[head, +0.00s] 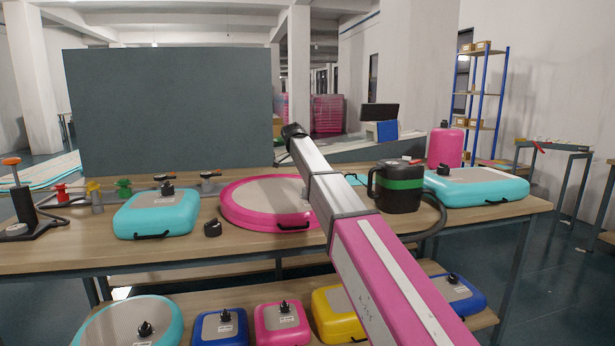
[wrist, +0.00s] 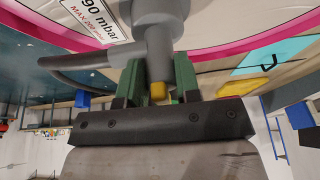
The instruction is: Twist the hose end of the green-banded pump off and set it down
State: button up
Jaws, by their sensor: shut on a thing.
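The green-banded pump (head: 398,186) is a black canister with a green band and a handle, upright on the bench right of my arm. Its dark hose (head: 437,215) curves round its right side. In the wrist view, my gripper (wrist: 158,90) is shut on the grey hose end (wrist: 158,48), with a small yellow part between the green fingers. The hose (wrist: 95,62) leaves it to the left. The round pink track (head: 240,203) lies beyond, with its pink rim (wrist: 215,53) in the wrist view.
A turquoise track (head: 156,213) and a small black cap (head: 212,228) lie left of the pink one. Another turquoise track (head: 475,187) and a pink cylinder (head: 445,147) stand at right. The bench front (head: 235,248) has bare wood. A grey panel (head: 170,110) stands behind.

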jog(key=shift+r, duration=0.15)
jog(key=shift+d+r, duration=0.1)
jog(key=shift+r, duration=2.25)
